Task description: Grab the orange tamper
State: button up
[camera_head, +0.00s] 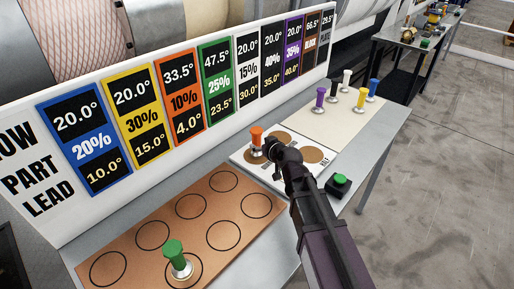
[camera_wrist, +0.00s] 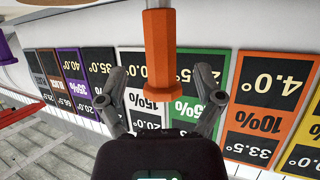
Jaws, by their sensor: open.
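The orange tamper (camera_head: 257,137) stands upright on a white board with brown discs, in front of the sign wall. In the wrist view its orange handle (camera_wrist: 160,55) comes down from the top edge, and its end sits between my two fingers. My gripper (camera_wrist: 162,88) is open, one finger on each side of the handle, with gaps showing on both sides. In the head view my gripper (camera_head: 270,146) is just right of the tamper, and my arm hides part of the board.
A green tamper (camera_head: 176,259) stands on the brown circle board (camera_head: 147,214) in front. Purple (camera_head: 319,98), white, yellow and blue tampers stand on the cream mat behind. A green button (camera_head: 341,180) sits right of my arm. The sign wall (camera_head: 30,143) runs along the table's back.

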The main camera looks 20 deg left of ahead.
aim_at(258, 142)
jog(key=shift+b+x, duration=0.6)
jog(key=shift+x, duration=1.65)
jog(key=shift+r, duration=0.15)
grip_shut()
